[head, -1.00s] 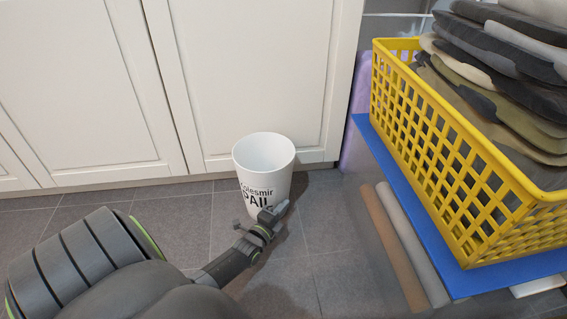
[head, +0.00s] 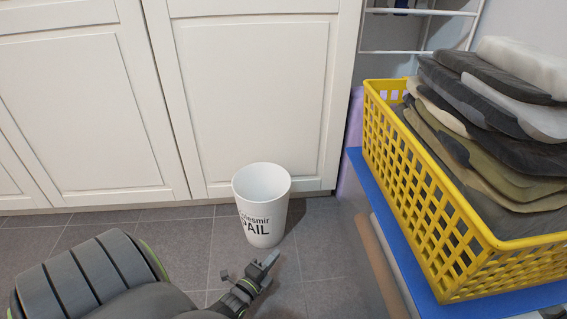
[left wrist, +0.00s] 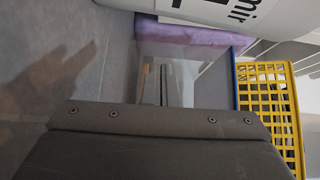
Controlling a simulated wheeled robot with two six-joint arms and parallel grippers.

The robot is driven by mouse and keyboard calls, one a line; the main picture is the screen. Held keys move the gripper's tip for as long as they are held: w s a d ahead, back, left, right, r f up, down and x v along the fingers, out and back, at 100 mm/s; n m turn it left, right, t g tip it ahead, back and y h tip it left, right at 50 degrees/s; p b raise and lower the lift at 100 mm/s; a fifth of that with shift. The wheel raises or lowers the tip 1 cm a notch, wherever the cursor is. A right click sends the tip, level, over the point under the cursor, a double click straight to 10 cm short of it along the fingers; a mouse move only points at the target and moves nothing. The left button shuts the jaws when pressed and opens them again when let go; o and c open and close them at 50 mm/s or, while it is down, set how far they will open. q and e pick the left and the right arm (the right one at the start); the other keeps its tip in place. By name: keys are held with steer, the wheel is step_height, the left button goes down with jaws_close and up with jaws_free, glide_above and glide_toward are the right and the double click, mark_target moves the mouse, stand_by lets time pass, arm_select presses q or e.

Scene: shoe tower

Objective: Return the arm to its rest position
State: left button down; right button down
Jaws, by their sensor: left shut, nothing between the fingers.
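My left arm comes in from the bottom left of the head view. Its gripper (head: 262,269) is shut and empty, in front of the white pail and a little below it in the picture. In the left wrist view the shut fingers (left wrist: 161,88) show beyond the wrist's dark edge, with nothing between them. The white pail (head: 262,205), lettered in black, stands upright on the grey floor before the cabinets. Part of it also shows at the top of the left wrist view (left wrist: 215,12). My right gripper is not in view.
A yellow basket (head: 437,218) of folded clothes (head: 510,150) stands on a blue surface (head: 376,188) at the right. White cabinet doors (head: 255,95) close off the back. A purple object (head: 349,190) stands beside the blue surface. The grey floor (head: 190,250) around the pail is clear.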

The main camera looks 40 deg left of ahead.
arm_select(q)
steer(key=shift+s, duration=0.25)
